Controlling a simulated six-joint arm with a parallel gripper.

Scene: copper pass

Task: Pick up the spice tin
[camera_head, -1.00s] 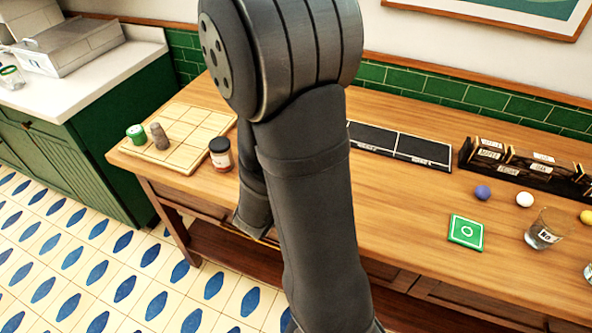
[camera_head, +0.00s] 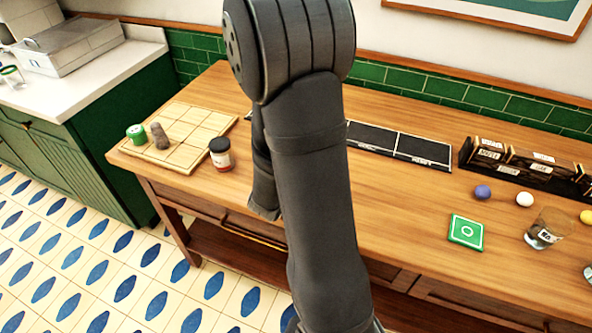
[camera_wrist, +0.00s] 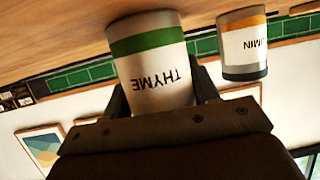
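In the wrist view, which is upside down, a white tin (camera_wrist: 155,75) with a green band and the label THYME stands between the two fingers of my gripper (camera_wrist: 160,92). One finger lies close along each side of it, and contact is not clear. A second white tin (camera_wrist: 243,55) with an orange band, its label partly hidden and ending in "UMIN", stands just right of the right finger. In the head view my arm hides both tins and my gripper.
On the wooden table (camera_head: 380,215), a gridded board (camera_head: 195,130) holds a green can (camera_head: 136,134) and a grey-brown item (camera_head: 159,136). A dark-lidded jar (camera_head: 220,155) stands beside it. At right are a green coaster (camera_head: 466,232), balls, a glass (camera_head: 545,232) and a black rack (camera_head: 520,165).

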